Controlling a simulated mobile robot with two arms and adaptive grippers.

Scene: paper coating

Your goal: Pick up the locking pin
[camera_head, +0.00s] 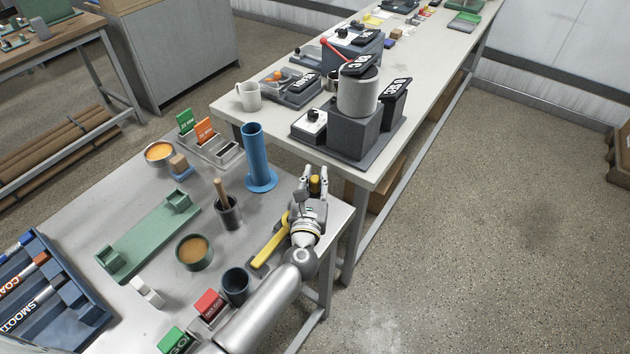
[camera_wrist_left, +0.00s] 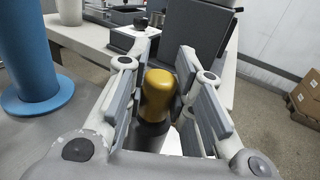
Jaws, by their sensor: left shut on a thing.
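The locking pin, with a rounded yellow-orange head and a dark grey lower part, stands between my left gripper's fingers. Its head shows in the head view (camera_head: 315,184) and in the left wrist view (camera_wrist_left: 159,88). My left gripper (camera_head: 316,178) is shut on the pin near the right edge of the near table. In the left wrist view (camera_wrist_left: 165,95), a finger lies on each side of the pin. The pin's lower end is hidden, and I cannot tell if it touches anything below. My right gripper is not in view.
A blue tube on a round base (camera_head: 254,157) stands left of the gripper. A yellow-handled tool (camera_head: 271,244) lies beside my wrist. The grey machine (camera_head: 357,130) stands on the far table (camera_head: 405,78). A dark cup (camera_head: 236,285) and green bracket (camera_head: 147,237) are on the near table.

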